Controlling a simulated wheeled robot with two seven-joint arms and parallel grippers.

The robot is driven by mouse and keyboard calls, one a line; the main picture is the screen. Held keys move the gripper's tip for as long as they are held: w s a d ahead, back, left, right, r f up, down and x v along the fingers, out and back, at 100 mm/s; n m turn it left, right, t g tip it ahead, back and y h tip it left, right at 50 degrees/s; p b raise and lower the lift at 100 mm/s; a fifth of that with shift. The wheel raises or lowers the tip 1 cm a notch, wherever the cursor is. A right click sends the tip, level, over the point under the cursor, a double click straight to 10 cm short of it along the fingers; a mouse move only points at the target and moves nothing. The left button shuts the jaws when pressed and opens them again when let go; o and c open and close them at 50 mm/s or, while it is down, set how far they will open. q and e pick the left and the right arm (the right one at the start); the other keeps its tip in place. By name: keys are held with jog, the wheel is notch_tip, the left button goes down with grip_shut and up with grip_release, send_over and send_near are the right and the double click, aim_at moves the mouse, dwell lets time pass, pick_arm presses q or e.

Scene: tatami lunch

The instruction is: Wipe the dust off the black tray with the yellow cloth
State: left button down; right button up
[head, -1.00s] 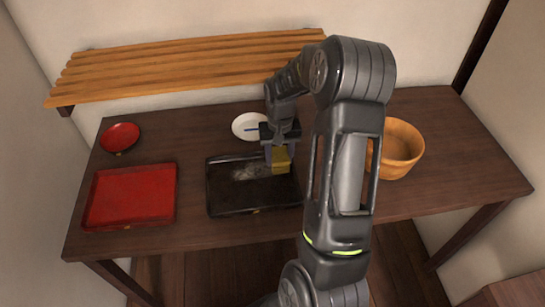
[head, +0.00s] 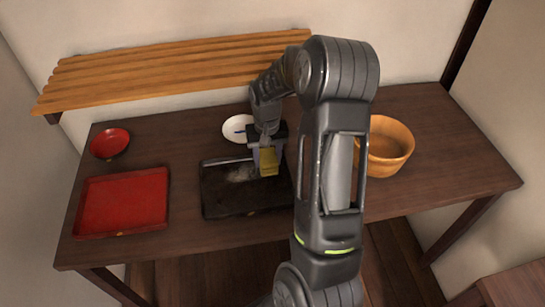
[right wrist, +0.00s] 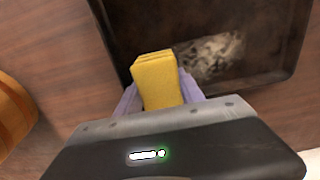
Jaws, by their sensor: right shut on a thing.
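The black tray (head: 222,204) lies on the table, in the middle of the head view. A pale patch of dust (head: 240,174) shows on its upper part; the dust (right wrist: 212,56) also shows in the right wrist view, on the dark tray (right wrist: 150,18). My right gripper (head: 267,164) is shut on the folded yellow cloth (head: 268,163), over the tray's upper right part. In the right wrist view the cloth (right wrist: 156,80) sits between the fingers, beside the dust. I cannot tell whether the cloth touches the tray. My left gripper is not in view.
A red tray (head: 123,203) and a red bowl (head: 109,144) stand at the left. A white plate (head: 237,129) lies behind the black tray. A wooden tub (head: 388,147) stands right of my arm. A slatted shelf (head: 170,70) is on the wall. The table's right end is clear.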

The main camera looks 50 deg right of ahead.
aim_at(226, 172)
jog(key=shift+w+a, duration=0.6)
jog(key=shift+a, duration=0.15)
jog(key=shift+w+a+f, duration=0.1)
jog(key=shift+w+a, duration=0.4)
jog(key=shift+a, duration=0.25)
jog(key=shift+w+a+f, duration=0.1)
jog(key=shift+w+a, duration=0.4)
jog(key=shift+a, duration=0.25)
jog(key=shift+a, duration=0.1)
jog(key=shift+w+a+r, duration=0.15)
jog(key=shift+w+a, duration=0.95)
jog(key=shift+a, duration=0.25)
jog(key=shift+w+a+r, duration=0.1)
jog(key=shift+w+a, duration=0.95)
jog(key=shift+a, duration=0.3)
